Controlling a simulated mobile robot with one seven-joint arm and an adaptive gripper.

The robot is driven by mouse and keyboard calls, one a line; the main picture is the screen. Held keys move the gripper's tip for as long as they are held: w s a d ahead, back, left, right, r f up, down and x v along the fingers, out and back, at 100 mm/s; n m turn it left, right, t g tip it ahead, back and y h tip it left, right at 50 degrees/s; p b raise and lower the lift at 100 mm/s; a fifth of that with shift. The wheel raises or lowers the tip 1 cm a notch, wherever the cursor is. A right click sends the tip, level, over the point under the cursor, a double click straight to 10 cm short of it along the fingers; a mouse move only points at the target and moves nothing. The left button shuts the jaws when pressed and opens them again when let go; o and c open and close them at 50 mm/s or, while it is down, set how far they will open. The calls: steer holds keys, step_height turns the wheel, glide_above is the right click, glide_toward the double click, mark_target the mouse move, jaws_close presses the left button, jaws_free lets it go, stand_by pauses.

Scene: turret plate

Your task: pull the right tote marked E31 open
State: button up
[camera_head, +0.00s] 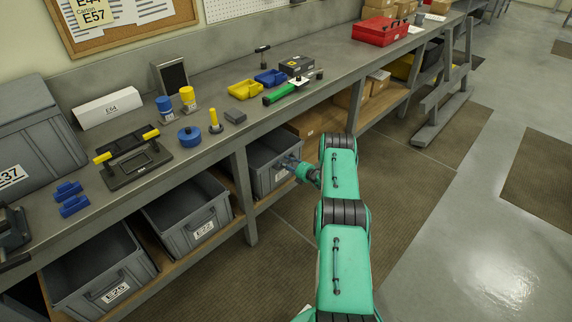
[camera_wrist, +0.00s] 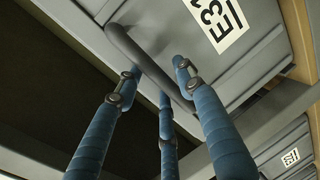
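The grey tote marked E31 (camera_wrist: 268,52) fills the top of the wrist view, with its white label and dark bar handle (camera_wrist: 136,56) on the front. In the head view the tote (camera_head: 262,163) sits on the shelf under the bench, its front partly hidden by my gripper. My gripper (camera_wrist: 158,78) has its blue fingers spread on both sides of the handle, with the bar between them. The fingers look open; whether any touches the bar I cannot tell. In the head view my gripper (camera_head: 292,164) is at the tote's front.
A bench leg (camera_head: 243,195) stands left of the E31 tote. The floor (camera_head: 410,210) in front and to the right is clear.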

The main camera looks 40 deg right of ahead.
jaws_close()
steer(key=f+p+v, duration=0.1)
steer(key=f+v, duration=0.1)
steer(key=v, duration=1)
steer(key=s+f+p+v, duration=0.1)
steer(key=f+v, duration=0.2)
steer(key=v, duration=0.9)
steer(key=f+v, duration=0.2)
steer(key=v, duration=1.1)
steer(key=shift+s+d+f+p, duration=0.2)
steer(key=shift+s+d+p, duration=0.05)
steer(key=shift+s+p, duration=0.15)
steer(key=shift+o, duration=1.3)
jaws_free()
steer(key=shift+a+f, duration=0.1)
